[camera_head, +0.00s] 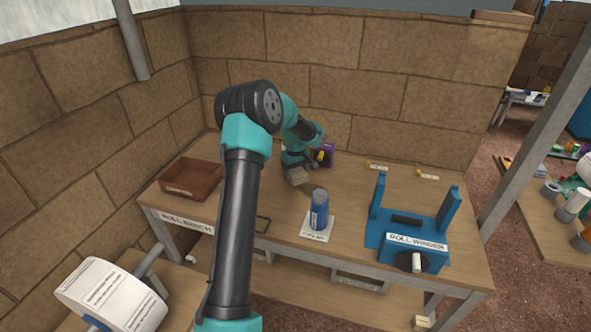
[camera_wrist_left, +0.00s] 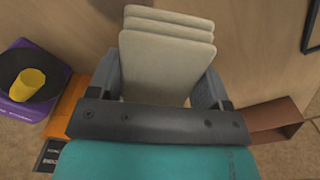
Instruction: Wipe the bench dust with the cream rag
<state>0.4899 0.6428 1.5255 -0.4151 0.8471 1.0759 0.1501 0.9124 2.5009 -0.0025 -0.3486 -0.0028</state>
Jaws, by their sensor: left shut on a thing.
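The cream rag (camera_wrist_left: 166,58) is a folded, layered pad between the fingers of my left gripper (camera_wrist_left: 158,88) in the left wrist view. In the head view my left gripper (camera_head: 297,168) is low over the back middle of the bench (camera_head: 265,205), shut on the rag (camera_head: 299,176). I cannot tell whether the rag touches the bench top. A faint darker patch (camera_head: 309,188), possibly the dust, shows beside the rag, behind the blue bottle. Its outline is unclear and my arm hides part of the bench. My right gripper is not in view.
The blue bottle (camera_head: 319,212) stands on a white card (camera_head: 318,229) in front of the rag. A blue roll winder (camera_head: 407,235) is at the right, a brown tray (camera_head: 190,180) at the left. A purple item with a yellow piece (camera_wrist_left: 30,85) stands close to the gripper.

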